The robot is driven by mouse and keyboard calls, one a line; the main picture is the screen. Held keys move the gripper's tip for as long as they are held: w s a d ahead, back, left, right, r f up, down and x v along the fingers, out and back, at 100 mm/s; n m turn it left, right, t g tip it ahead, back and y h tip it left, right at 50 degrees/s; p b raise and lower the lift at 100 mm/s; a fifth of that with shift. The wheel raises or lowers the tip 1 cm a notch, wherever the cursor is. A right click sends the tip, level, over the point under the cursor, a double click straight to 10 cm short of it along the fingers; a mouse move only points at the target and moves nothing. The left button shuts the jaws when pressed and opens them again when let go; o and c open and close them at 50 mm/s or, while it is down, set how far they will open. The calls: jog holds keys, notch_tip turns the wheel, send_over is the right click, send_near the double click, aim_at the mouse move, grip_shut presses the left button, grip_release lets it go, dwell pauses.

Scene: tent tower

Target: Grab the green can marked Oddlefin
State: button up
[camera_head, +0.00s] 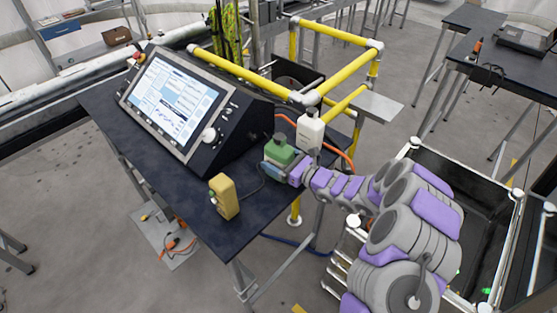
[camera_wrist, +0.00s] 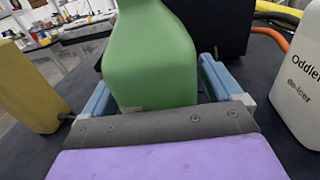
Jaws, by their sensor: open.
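A green can (camera_head: 280,151) with a dark cap stands on the dark table beside the console. In the wrist view the green can (camera_wrist: 152,62) fills the middle, and no label shows on it. My gripper (camera_head: 271,168) is at the can. In the wrist view the blue fingers of my gripper (camera_wrist: 155,92) are open, one on each side of the can's lower part. I cannot tell whether they touch it. The can's base is hidden behind my gripper.
A white bottle (camera_head: 310,130) stands right of the can; its partly cut-off label in the wrist view (camera_wrist: 298,85) reads "Oddle…" and "de-icer". A yellow container (camera_head: 224,197) stands to the left. The screen console (camera_head: 176,100) is behind. Yellow rails (camera_head: 240,72) stand beyond.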

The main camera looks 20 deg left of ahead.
jog(key=shift+d, duration=0.1)
jog(key=shift+d, duration=0.1)
jog(key=c, duration=1.5)
